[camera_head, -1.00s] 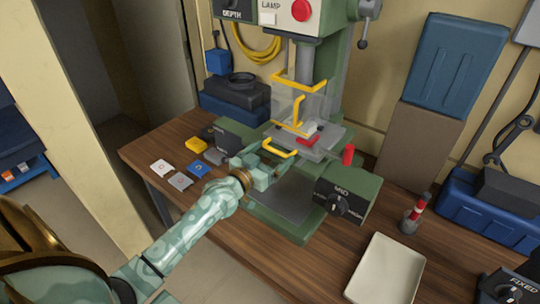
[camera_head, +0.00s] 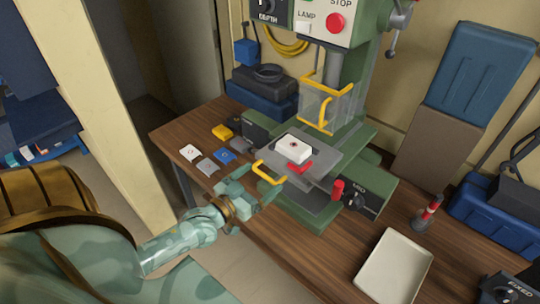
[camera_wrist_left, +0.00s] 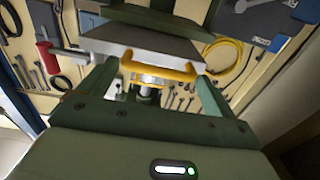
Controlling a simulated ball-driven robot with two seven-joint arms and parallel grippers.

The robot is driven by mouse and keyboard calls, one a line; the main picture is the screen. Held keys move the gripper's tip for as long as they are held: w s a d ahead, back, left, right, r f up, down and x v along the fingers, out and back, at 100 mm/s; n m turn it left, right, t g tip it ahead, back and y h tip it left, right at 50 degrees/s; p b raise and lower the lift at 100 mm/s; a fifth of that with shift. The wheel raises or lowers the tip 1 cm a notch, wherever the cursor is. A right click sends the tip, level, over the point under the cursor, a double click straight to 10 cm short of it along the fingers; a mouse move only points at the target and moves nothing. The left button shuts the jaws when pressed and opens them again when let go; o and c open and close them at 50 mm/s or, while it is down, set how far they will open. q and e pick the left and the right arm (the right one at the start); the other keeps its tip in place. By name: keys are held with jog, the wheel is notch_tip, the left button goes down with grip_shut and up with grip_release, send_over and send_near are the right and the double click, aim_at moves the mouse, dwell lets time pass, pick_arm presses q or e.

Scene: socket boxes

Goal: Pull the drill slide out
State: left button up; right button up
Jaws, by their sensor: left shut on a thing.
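The drill slide (camera_head: 322,154) is a grey plate on the green drill press, sticking out towards me from under the clear guard. A white block (camera_head: 294,148) with a dark mark on top and a red clamp piece (camera_head: 299,168) sit on it. Its yellow handle (camera_head: 269,173) is at the front edge. My left gripper (camera_head: 262,187) is shut on the yellow handle. In the left wrist view the handle (camera_wrist_left: 160,68) lies between the two fingers, with the slide plate (camera_wrist_left: 150,42) beyond. My right gripper is not in view.
The clear guard with yellow edges (camera_head: 326,100) hangs above and behind the slide. Small coloured plates, including a blue one (camera_head: 225,155), lie left on the table. A cream tray (camera_head: 394,268) and a red-and-white tool (camera_head: 427,212) are at the right.

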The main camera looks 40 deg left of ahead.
pick_arm(q)
jog(key=shift+s, duration=1.1)
jog(key=o, duration=1.1)
jog(key=shift+d, duration=0.1)
jog(key=s+a, duration=0.1)
jog(key=s, duration=1.5)
jog(key=shift+a+b, duration=0.15)
jog(key=shift+b, duration=0.3)
jog(key=shift+s, duration=0.1)
